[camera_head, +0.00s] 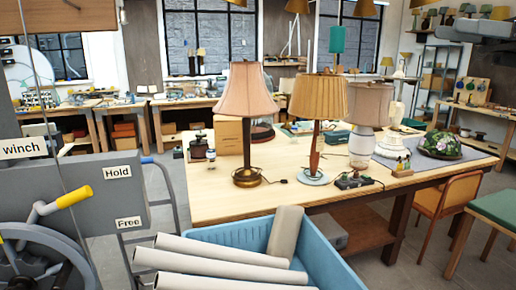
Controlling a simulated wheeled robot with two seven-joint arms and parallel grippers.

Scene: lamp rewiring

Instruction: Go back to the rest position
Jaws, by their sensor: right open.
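My right gripper (448,29) appears to be the grey shape at the upper right edge, cut off by the frame. It is open, and I see nothing held in it. It is high in the picture, apart from the lamps and the worktable. My left gripper is not in view. On the light wooden worktable (225,192) stand a pink-shaded lamp (247,92), a lamp with a pleated tan shade (319,98) and a beige-shaded lamp with a white body (368,105).
A blue crate (335,262) with several pale rolls (210,250) is in front. A grey winch panel (100,215) with a yellow-gripped lever (74,197) stands at the left. An orange chair (458,190) and a green-topped stool (495,208) are at the right.

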